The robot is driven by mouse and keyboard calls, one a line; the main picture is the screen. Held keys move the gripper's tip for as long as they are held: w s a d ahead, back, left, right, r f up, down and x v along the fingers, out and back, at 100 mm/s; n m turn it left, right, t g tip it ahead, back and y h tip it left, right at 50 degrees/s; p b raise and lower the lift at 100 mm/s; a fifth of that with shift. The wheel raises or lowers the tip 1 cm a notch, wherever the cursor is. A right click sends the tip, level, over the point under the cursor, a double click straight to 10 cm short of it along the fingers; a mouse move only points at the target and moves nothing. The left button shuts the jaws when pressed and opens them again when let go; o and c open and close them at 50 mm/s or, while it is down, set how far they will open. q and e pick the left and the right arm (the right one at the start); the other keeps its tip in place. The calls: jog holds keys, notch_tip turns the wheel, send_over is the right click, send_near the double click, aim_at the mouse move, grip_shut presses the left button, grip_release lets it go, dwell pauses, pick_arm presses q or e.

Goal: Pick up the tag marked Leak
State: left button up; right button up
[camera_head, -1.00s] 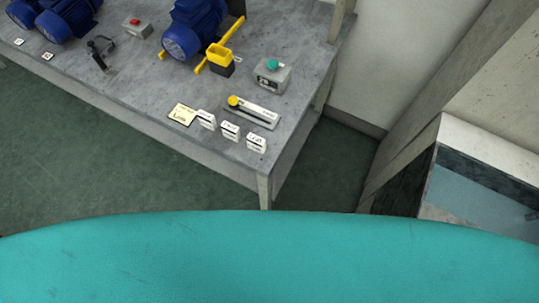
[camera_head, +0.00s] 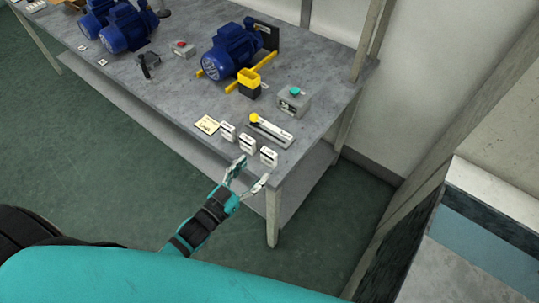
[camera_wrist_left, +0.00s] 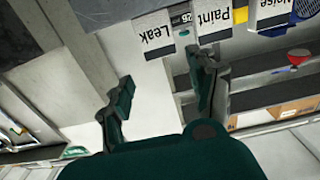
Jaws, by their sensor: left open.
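The tag marked Leak (camera_head: 268,156) is a small white block standing at the bench's front right corner, the rightmost of three similar tags. Its lettering reads upside down in the left wrist view (camera_wrist_left: 153,35). The tag marked Paint (camera_wrist_left: 210,20) is beside it, and the tag marked Noise (camera_wrist_left: 271,12) is beyond that. My left gripper (camera_head: 251,172) is open and empty just off the bench's front edge, close to the Leak tag but apart from it. Its two fingers also show spread in the left wrist view (camera_wrist_left: 164,88). My right gripper is out of view.
Blue motors (camera_head: 230,52) stand farther back. The floor before the bench is clear.

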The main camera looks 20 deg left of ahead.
aim_at(267, 154)
pick_arm(q)
jog(key=x, duration=0.3)
jog(key=shift+w+d, duration=0.15)
jog(key=shift+w, duration=0.2)
jog(key=p+x, duration=0.1)
jog(key=x, duration=0.3)
jog(key=shift+w+p, duration=0.25)
jog(key=shift+p, duration=0.15)
jog(key=shift+w+f, duration=0.15)
jog(key=shift+w, duration=0.05)
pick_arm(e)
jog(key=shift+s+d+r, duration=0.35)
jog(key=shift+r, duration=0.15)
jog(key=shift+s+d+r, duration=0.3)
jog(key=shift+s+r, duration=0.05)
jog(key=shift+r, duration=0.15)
pick_arm(q)
jog(key=shift+c, duration=0.4)
jog(key=c, duration=0.7)
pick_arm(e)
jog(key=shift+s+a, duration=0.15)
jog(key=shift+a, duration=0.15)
